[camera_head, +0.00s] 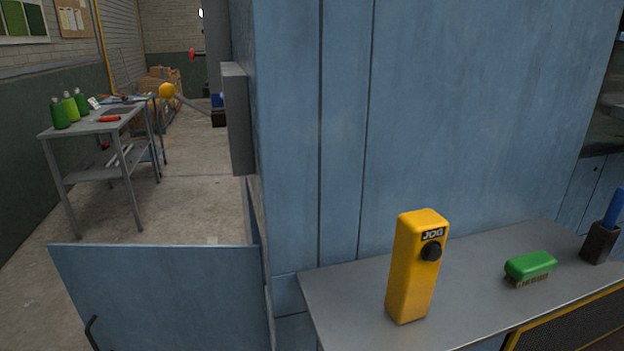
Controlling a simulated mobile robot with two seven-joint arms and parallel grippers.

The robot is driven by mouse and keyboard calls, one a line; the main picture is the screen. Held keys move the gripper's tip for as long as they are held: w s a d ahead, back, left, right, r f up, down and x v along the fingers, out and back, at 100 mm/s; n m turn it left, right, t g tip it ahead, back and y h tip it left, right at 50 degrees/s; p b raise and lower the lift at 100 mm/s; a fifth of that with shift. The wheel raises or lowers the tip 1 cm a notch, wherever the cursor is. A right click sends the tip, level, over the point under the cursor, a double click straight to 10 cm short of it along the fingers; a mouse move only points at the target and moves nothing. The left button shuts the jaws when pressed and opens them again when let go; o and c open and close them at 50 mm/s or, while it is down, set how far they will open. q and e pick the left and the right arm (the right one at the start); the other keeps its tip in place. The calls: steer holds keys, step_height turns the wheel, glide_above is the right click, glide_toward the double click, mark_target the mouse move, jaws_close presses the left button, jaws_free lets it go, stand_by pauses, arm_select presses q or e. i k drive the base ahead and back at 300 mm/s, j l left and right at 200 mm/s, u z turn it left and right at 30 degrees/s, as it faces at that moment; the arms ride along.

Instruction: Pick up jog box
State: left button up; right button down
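The jog box (410,275) is a tall yellow box with a black JOG label and a black round knob near its top. It stands upright on the grey metal shelf (345,293), near the shelf's left end, in the head view. Nothing touches it except the shelf. Neither of my grippers shows in this view.
A green brush (530,265) lies right of the jog box, and a dark holder (598,243) with a blue handle stands at the far right. A blue cabinet wall (460,120) rises behind. A grey table (95,125) with green bottles stands far left beyond a low blue panel (165,295).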

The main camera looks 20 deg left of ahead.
mark_target(412, 278)
steer(key=u, duration=1.55)
steer(key=z, duration=1.65)
steer(key=j+z, duration=0.2)
steer(key=j, duration=0.25)
steer(key=k+j+z, duration=0.15)
steer(key=j, duration=0.25)
steer(key=j+z, duration=0.2)
steer(key=j, duration=0.25)
steer(key=k+j+z, duration=0.15)
steer(key=j, duration=0.25)
